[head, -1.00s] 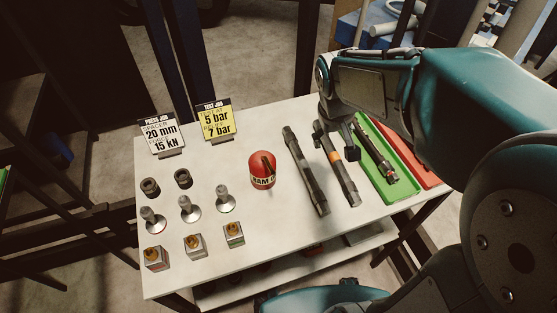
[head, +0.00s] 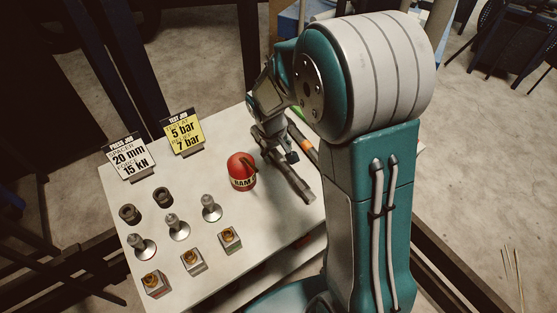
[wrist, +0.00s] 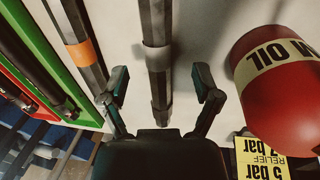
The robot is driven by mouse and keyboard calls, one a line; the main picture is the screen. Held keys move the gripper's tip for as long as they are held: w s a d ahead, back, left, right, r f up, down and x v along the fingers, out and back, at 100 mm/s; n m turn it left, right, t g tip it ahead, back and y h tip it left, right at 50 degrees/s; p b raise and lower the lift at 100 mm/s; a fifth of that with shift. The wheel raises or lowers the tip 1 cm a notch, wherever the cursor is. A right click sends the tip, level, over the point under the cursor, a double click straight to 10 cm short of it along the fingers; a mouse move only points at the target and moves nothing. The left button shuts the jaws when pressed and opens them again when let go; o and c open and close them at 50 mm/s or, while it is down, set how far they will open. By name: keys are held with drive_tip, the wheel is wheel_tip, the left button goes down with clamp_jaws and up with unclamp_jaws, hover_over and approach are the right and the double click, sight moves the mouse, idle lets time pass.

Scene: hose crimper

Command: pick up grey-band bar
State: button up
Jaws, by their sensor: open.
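The grey-band bar (wrist: 157,28) is a dark bar with a light grey band. It lies on the white table between my open fingers in the wrist view, and its near end runs toward the palm. In the head view part of the grey-band bar (head: 292,183) shows below my gripper (head: 277,152), which covers its far end. My gripper also shows in the wrist view (wrist: 161,80), with one finger on each side of the bar and a gap on both sides. I cannot tell how high the fingertips are above the table.
An orange-band bar (wrist: 83,53) lies beside it, left in the wrist view. Beyond is a green tray (wrist: 40,100) holding a dark bar. A red oil can (wrist: 283,85) stands close on the other side. Fittings and the press-job (head: 129,157) and test-job (head: 182,131) signs stand further left.

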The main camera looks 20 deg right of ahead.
sight(279, 158)
drive_tip(key=f, duration=0.3)
drive_tip(key=shift+w+d+f, duration=0.25)
drive_tip(key=shift+w+f, duration=0.05)
drive_tip(key=shift+f, duration=0.05)
drive_tip(key=shift+d+f, duration=0.15)
drive_tip(key=shift+d, duration=0.15)
drive_tip(key=shift+a, duration=0.3)
clamp_jaws()
drive_tip(key=shift+d, duration=0.1)
